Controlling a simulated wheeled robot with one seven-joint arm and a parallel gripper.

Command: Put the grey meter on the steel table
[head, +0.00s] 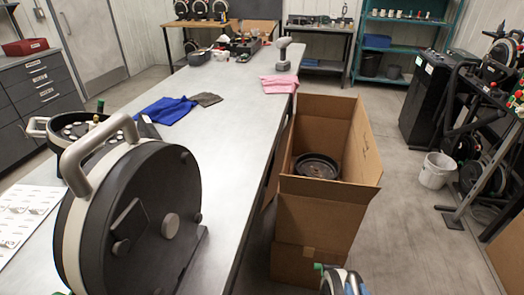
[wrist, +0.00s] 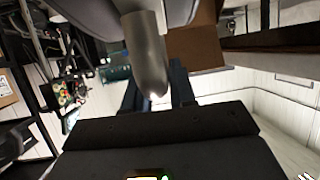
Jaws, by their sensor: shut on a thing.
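In the wrist view my gripper (wrist: 156,92) is shut, its dark fingers on either side of a smooth grey bar with a rounded end. The bar looks like the handle of the grey meter (wrist: 146,60), and a grey curved body is cut off at the top edge. The steel table (head: 225,110) runs down the left of the head view. A large dark round meter (head: 150,215) with a pale rim and grey handle stands large at its near end, and I see no fingers on that handle.
A second meter (head: 75,125) shows behind the large one. Blue cloth (head: 165,110), pink cloth (head: 279,84) and a drill (head: 282,52) lie farther along the table. An open cardboard box (head: 315,215) stands right of the table.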

